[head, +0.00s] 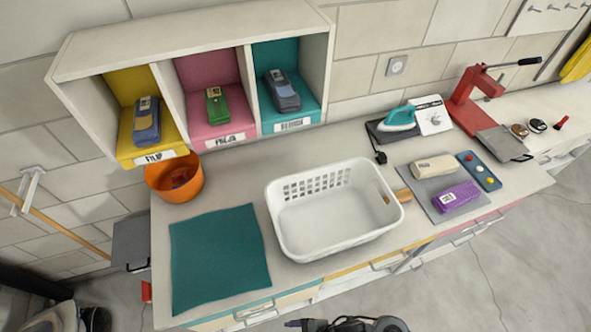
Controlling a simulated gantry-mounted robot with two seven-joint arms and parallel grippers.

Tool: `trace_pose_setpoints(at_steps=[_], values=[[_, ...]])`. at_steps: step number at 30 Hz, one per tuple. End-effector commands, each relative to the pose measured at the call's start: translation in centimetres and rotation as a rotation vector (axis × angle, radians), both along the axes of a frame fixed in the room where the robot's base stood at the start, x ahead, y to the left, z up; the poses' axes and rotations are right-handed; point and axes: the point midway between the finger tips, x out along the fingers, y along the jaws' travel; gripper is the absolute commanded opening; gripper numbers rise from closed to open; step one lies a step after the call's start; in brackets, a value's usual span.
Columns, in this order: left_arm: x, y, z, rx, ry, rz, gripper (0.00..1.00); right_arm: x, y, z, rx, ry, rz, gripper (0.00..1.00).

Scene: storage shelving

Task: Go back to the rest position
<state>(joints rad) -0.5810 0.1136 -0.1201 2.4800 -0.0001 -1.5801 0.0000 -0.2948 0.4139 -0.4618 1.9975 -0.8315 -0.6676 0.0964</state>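A teal cloth (218,258) lies flat to the left of the basket.
Right of the basket are a grey mat (425,182) with packages, an iron (398,119) and a red press (466,98).

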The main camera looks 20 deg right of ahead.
Motion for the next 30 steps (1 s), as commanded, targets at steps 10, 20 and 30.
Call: trace_pose_setpoints(at_steps=[10, 20, 30], values=[[0.0, 0.3, 0.3, 0.011, -0.001, -0.007, 0.43, 5.2, -12.7, 9.1, -0.128, 0.125, -0.912, 0.79], [0.0, 0.3, 0.3, 0.011, -0.001, -0.007, 0.43, 2.6, -19.1, 11.5, -0.257, 0.320, -1.187, 0.79], [0.0, 0.0, 0.3, 0.001, -0.001, 0.000, 0.43, 2.0, -19.2, 11.2, -0.286, 0.344, -1.177, 0.79]])
